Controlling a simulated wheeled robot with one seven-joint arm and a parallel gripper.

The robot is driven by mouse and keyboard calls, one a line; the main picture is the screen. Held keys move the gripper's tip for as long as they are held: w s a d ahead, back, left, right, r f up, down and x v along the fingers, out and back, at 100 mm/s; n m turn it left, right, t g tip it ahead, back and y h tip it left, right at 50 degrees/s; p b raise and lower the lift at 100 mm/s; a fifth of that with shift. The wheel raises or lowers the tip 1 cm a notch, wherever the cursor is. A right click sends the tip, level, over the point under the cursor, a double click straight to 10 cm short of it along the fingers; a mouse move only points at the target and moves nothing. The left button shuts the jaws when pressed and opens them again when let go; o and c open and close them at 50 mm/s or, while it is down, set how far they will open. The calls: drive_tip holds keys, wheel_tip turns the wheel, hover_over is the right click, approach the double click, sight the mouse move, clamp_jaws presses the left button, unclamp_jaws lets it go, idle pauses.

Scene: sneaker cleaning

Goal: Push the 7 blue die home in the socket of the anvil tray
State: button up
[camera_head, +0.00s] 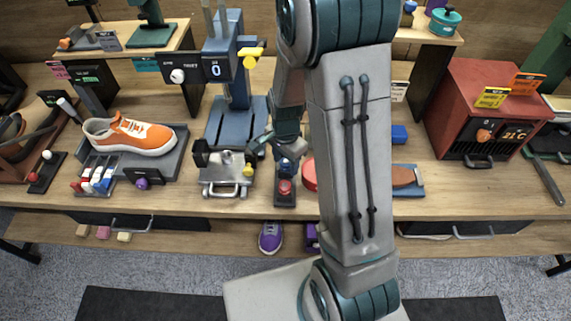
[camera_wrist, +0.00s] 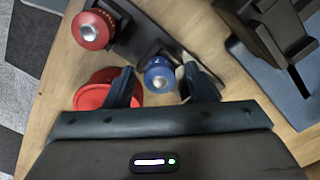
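The blue die (camera_head: 285,163) stands at the back end of a small dark die rack (camera_head: 285,201), behind a red die (camera_head: 285,187). In the wrist view the blue die (camera_wrist: 160,75) sits between the fingertips of my gripper (camera_wrist: 159,84); a narrow gap shows on each side, so the gripper looks open. In the head view my gripper (camera_head: 271,143) is low over the rack's back end. The number on the die is too small to read. The grey metal tray with a front handle, seemingly the anvil tray (camera_head: 224,181), lies left of the rack. Its socket is not clear.
A blue press (camera_head: 229,119) stands behind the tray, its display reading 0. A red round object (camera_head: 309,174) is close right of the rack; it also shows by my left finger in the wrist view (camera_wrist: 96,93). An orange sneaker (camera_head: 131,133) sits farther left.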

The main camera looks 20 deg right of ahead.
drive_tip(key=c, duration=0.8)
drive_tip(key=shift+r, duration=0.1)
